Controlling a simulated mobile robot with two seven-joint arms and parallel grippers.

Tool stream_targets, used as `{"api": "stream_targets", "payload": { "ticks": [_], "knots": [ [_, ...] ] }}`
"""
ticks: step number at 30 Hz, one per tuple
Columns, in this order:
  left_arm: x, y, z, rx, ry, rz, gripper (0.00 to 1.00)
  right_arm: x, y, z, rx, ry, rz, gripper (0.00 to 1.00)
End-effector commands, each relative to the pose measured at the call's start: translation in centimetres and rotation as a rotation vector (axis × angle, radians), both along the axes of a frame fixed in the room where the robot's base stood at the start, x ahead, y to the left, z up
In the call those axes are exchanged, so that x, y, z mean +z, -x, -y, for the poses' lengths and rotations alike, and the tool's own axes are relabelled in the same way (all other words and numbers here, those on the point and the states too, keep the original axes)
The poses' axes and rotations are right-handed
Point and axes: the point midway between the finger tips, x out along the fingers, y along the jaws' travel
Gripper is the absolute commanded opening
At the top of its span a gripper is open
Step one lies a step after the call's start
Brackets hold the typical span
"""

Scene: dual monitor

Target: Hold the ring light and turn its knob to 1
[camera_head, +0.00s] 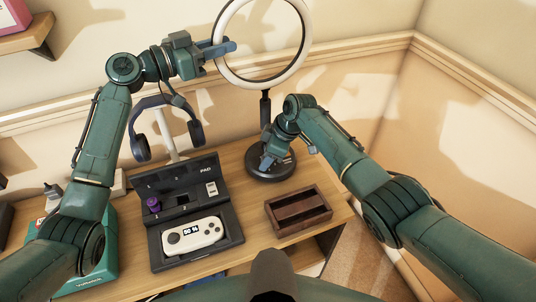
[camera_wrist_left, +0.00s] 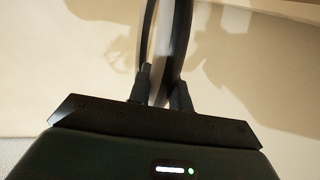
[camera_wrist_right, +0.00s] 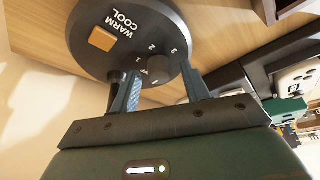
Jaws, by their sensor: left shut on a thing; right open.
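The ring light has a white ring (camera_head: 258,78) with a dark rim on a black stem and a round black base (camera_head: 262,175). My left gripper (camera_head: 229,47) is shut on the left side of the ring, whose edge runs between its fingers in the left wrist view (camera_wrist_left: 160,80). My right gripper (camera_wrist_right: 160,88) is open at the base, fingers pointing toward its top. The round dark knob (camera_wrist_right: 160,67) shows between its fingertips, beside the marks 1, 2 and 3. Whether either finger touches the knob I cannot tell. The knob is hidden in the head view.
An orange-brown button (camera_wrist_right: 102,39) sits on the base near "WARM COOL". On the desk are an open black case (camera_head: 220,222) with a white handheld controller (camera_head: 194,236), an empty brown wooden tray (camera_head: 300,210), and headphones on a stand (camera_head: 168,140). A wall stands behind.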

Motion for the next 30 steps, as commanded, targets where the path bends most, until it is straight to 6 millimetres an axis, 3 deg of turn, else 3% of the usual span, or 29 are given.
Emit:
{"api": "stream_targets", "payload": {
  "ticks": [8, 25, 30],
  "knots": [
    [-0.06, 0.00, -0.01, 0.000, 0.000, -0.001, 0.00, -0.09, -0.04, -0.05, 0.000, 0.000, 0.001, 0.47],
    [-0.06, 0.00, -0.01, 0.000, 0.000, -0.001, 0.00, -0.11, -0.03, -0.01, 0.000, 0.000, 0.001, 0.02],
    [-0.06, 0.00, -0.01, 0.000, 0.000, -0.001, 0.00, -0.14, -0.01, -0.01, -0.009, 0.001, 0.000, 0.02]
  ]
}}
